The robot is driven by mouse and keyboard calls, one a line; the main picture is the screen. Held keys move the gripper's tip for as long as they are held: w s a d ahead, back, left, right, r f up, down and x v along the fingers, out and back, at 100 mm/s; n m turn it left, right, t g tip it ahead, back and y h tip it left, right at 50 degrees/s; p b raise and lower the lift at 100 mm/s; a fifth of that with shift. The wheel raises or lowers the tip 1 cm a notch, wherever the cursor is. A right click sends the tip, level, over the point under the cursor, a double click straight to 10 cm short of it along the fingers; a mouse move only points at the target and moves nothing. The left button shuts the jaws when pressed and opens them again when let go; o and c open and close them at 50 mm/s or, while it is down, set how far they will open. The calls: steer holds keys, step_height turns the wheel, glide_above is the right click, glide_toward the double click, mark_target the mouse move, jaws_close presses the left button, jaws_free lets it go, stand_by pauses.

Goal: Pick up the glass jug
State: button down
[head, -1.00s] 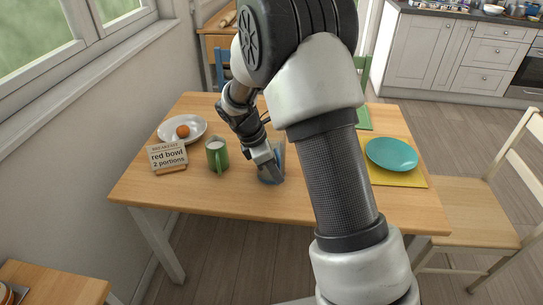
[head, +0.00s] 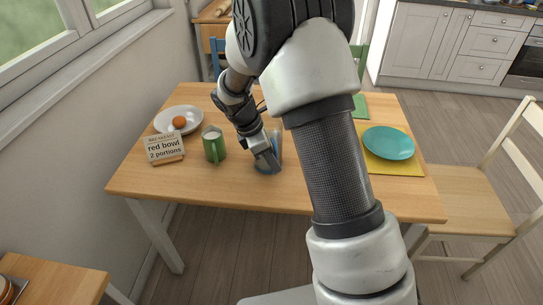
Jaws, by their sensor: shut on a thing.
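The glass jug (head: 278,148) is a clear, bluish vessel near the middle of the wooden table, just right of the green mug. My gripper (head: 269,164) reaches down to it from above and is shut on it. The gripper and wrist cover much of the jug, so its handle and full outline are hidden. I cannot tell whether its base touches the table.
The green mug (head: 214,146) stands close to the left of the jug. A sign (head: 164,149) and a white plate (head: 164,123) with an orange-brown round item (head: 179,122) are farther left. A teal plate (head: 389,142) lies on a yellow mat (head: 405,168) at right.

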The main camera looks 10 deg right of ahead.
steer(key=shift+r, duration=0.25)
